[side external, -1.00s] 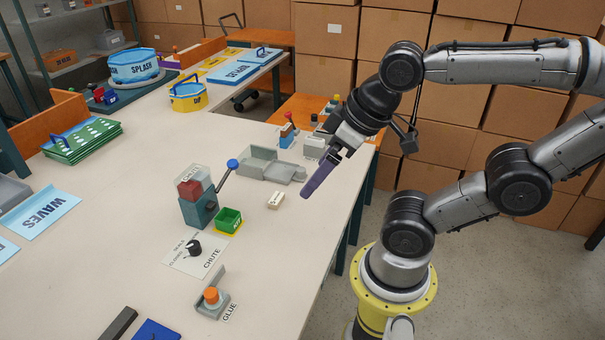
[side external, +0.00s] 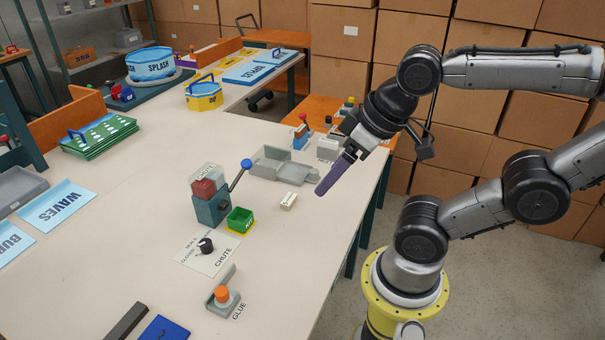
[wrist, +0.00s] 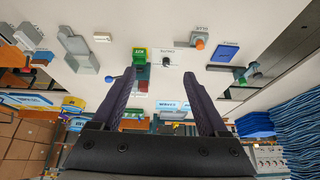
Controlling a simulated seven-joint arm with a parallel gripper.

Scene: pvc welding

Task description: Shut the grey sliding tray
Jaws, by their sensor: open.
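The grey sliding tray (side external: 292,174) extends from a grey box-like housing (side external: 262,160) on the far right part of the table. The tray also shows at upper left in the wrist view (wrist: 85,64). My gripper (side external: 320,192) hangs in the air near the table's right edge, to the right of the tray and apart from it. Its purple fingers point down and left. In the wrist view my gripper (wrist: 160,85) has its fingers wide apart with nothing between them.
A small cream block (side external: 288,201) lies in front of the tray. Small fixtures (side external: 328,148) sit behind the tray. The tabletop between the tray and the glue holder (side external: 222,297) is mostly clear.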

